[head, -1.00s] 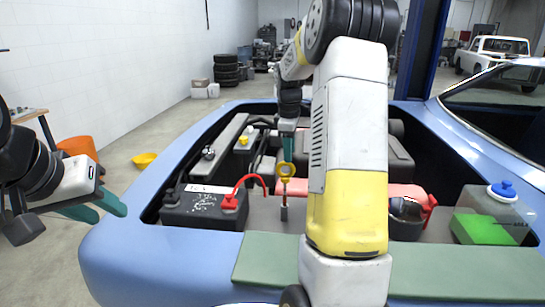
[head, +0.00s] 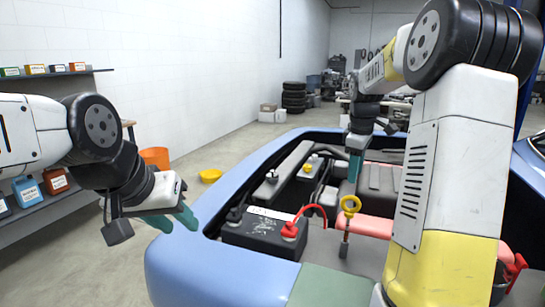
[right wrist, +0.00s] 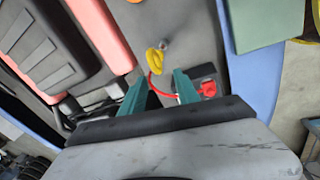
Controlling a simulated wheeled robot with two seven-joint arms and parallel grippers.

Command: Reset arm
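The task line names no object. My left gripper (head: 177,222) is at the left, beside the blue car body (head: 205,270). Its two teal fingers show a gap and nothing is between them.
A black battery (head: 262,233) with a red cable (head: 314,208) sits in the bay near the right gripper. A green mat (head: 330,288) covers the front edge. At the left are shelves with bottles (head: 27,190), an orange bucket (head: 155,157) and a yellow bowl (head: 210,175).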

